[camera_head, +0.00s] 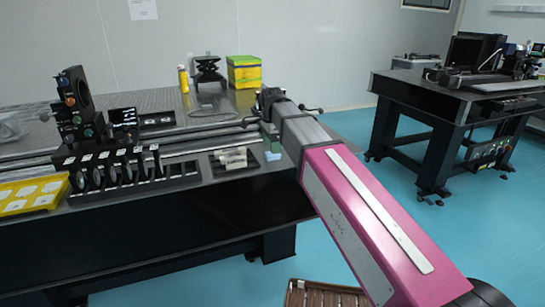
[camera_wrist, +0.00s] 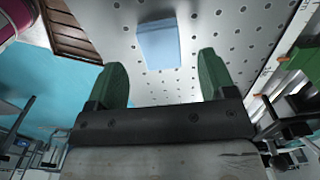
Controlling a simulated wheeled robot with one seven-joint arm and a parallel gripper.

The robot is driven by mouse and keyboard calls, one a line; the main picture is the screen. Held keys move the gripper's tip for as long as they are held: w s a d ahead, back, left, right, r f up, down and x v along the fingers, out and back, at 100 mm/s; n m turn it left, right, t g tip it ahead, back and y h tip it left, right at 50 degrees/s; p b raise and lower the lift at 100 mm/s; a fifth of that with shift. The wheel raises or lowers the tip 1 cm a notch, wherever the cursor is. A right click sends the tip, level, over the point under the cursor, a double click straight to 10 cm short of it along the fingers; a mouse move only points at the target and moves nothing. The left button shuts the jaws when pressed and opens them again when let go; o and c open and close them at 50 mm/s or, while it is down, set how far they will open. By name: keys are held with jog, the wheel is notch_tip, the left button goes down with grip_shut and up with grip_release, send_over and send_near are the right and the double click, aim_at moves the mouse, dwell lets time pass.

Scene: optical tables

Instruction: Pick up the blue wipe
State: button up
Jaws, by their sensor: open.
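The blue wipe (camera_wrist: 158,44) is a light blue, folded, rectangular piece lying on the perforated top of the optical table (camera_wrist: 185,82). In the wrist view it sits ahead of and between the two green fingers of my gripper (camera_wrist: 162,62), which are spread wide with nothing between them. In the head view a small light blue patch of the wipe (camera_head: 273,156) shows near the table's front edge, just left of my pink arm. My gripper (camera_head: 269,138) is close above it there, partly hidden by my arm. Contact with the wipe is not visible.
A black tray with pale items (camera_head: 232,158) lies just left of the wipe. Farther left are a row of dark optics (camera_head: 120,172) and a yellow tray (camera_head: 33,194). A yellow-green box (camera_head: 244,72) stands behind. A brown slatted crate (camera_head: 322,295) is on the floor.

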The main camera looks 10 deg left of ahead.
jog(key=shift+w+d+f, duration=0.1)
jog(key=shift+d+f, duration=0.05)
jog(key=shift+f, duration=1.75)
jog(key=c, duration=1)
jog(key=shift+r, duration=0.15)
jog(key=shift+r, duration=0.6)
notch_tip(320, 180, up, 2)
jog(key=shift+r, duration=0.25)
jog(key=s+a+r, duration=0.4)
jog(key=s+r, duration=0.3)
jog(key=s, duration=0.3)
jog(key=shift+s+a, duration=0.25)
jog(key=shift+s, duration=0.15)
